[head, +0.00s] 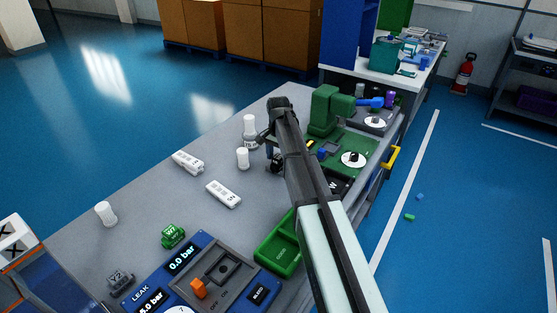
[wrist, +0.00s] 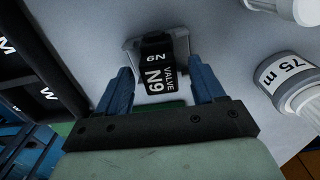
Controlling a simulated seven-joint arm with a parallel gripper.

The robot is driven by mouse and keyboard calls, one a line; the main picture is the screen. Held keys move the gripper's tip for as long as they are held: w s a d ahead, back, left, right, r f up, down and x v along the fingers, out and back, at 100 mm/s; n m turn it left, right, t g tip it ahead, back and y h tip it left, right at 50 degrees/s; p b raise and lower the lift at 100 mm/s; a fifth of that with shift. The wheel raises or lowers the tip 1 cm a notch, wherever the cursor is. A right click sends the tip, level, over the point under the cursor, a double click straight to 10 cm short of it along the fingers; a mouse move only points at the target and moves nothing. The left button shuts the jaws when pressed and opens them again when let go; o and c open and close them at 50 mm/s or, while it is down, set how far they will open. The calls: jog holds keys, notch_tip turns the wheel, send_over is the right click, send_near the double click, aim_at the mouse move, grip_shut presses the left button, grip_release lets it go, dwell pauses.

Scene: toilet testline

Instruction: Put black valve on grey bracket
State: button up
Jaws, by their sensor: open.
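The black valve (wrist: 160,75), labelled "N9 VALVE", is in the wrist view at upper middle. A grey piece (wrist: 182,42) shows behind it and at its sides; I cannot tell whether this is the grey bracket or part of the valve. My gripper (wrist: 163,82) is open, with its blue fingers on either side of the valve's near end and visible gaps between. In the head view my arm hides the valve, and only part of the blue fingers of my gripper (head: 271,157) shows. A grey block labelled "Y2" (head: 120,279) lies at the lower left in the head view.
A black compartment tray (wrist: 25,75) is left of my gripper in the wrist view. A white bottle marked "75 m" (wrist: 287,82) is at right. The head view shows white bottles, a green block (head: 173,235), a green tray (head: 280,250) and a green machine (head: 325,110).

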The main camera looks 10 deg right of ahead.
aim_at(278, 157)
notch_tip(278, 157, up, 11)
jog(key=shift+f, duration=0.2)
